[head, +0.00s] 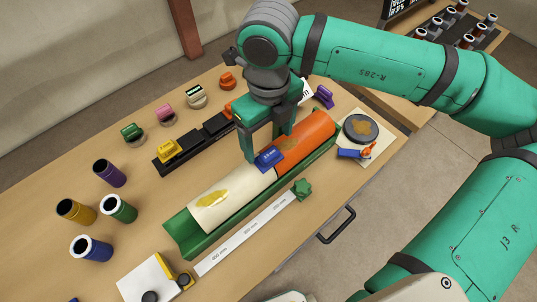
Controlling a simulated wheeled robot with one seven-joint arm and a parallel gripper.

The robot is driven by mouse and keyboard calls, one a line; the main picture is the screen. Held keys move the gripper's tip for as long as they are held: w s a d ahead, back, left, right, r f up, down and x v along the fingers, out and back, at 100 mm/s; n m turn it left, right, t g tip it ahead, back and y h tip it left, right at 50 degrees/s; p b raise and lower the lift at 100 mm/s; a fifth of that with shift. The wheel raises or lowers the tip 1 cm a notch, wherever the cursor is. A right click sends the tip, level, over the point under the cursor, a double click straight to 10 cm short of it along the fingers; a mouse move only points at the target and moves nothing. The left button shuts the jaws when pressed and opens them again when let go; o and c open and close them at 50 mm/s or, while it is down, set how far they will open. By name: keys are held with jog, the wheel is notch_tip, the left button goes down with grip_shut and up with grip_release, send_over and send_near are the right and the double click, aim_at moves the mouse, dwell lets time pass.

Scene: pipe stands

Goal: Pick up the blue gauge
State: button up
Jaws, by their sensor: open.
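The blue gauge (269,158) sits on top of the pipe, near where its cream part (232,196) meets its orange part (306,139). The pipe lies in a long green cradle (184,232). My gripper (264,150) points down over the pipe with its two green fingers apart. The left finger comes down just behind and left of the gauge, and the other finger is further back to the right. The gauge is not visibly held. I cannot tell how far the fingertips are from it.
A black rack (176,162) with a yellow piece stands behind the pipe. Purple (110,173), yellow, green and blue cylinders stand at left. A round grey disc (360,128) and a small blue-orange item lie at right. A white ruler (245,236) lies in front.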

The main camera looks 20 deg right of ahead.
aim_at(268, 152)
jog(key=shift+s+f, duration=0.1)
jog(key=shift+f, duration=2.7)
jog(key=c, duration=1.3)
jog(key=shift+r, duration=0.1)
notch_tip(268, 152, up, 10)
jog(key=shift+f, duration=0.15)
jog(key=shift+s+a, duration=0.1)
